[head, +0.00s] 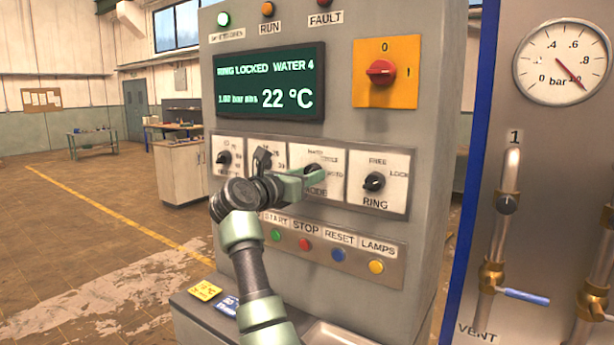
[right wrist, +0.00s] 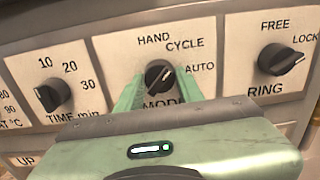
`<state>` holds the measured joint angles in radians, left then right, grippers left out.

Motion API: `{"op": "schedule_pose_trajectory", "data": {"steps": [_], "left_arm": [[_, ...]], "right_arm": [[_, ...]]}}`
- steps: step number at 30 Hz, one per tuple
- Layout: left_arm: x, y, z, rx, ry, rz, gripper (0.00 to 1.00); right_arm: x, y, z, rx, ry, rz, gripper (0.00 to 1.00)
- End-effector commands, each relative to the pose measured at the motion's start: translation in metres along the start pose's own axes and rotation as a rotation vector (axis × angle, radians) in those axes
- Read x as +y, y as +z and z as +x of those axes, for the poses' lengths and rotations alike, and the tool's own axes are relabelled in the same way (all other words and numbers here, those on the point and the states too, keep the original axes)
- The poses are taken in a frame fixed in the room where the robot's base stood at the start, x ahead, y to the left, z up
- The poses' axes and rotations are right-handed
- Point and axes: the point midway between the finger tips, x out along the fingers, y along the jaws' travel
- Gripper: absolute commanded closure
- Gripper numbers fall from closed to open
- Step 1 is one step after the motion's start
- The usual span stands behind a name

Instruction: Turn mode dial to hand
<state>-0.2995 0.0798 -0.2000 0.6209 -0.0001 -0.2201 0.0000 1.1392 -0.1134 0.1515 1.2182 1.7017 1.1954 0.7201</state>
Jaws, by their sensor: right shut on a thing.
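The mode dial (head: 313,169) is a black knob on a white plate on the grey control cabinet. It also shows in the right wrist view (right wrist: 158,75), with HAND at upper left, CYCLE at upper right and AUTO to the right. Its white pointer mark leans to the upper right, roughly toward CYCLE. My right gripper (head: 305,180) reaches the dial from the lower left. In the right wrist view its green fingers (right wrist: 160,82) stand on either side of the knob and are shut on it. My left gripper is not in view.
The time dial (right wrist: 53,95) is left of the mode dial, and the ring dial (head: 374,182) is right. Below is a row of buttons (head: 305,244). Above are a display (head: 270,85) and a red switch (head: 381,72). Pipes with a blue-handled valve (head: 525,296) stand at right.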

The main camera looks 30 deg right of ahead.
Motion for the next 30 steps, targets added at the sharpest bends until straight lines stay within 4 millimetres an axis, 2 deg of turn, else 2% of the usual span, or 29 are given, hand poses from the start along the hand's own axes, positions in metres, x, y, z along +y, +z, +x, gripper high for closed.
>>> {"op": "schedule_pose_trajectory", "data": {"steps": [8, 30], "left_arm": [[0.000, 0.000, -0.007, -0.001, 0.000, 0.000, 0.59], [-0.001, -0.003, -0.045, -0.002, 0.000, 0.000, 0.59]], "right_arm": [[0.001, 0.001, -0.001, 0.000, 0.002, -0.115, 1.00], [-0.001, 0.002, -0.001, -0.001, 0.002, -0.680, 1.00]]}}
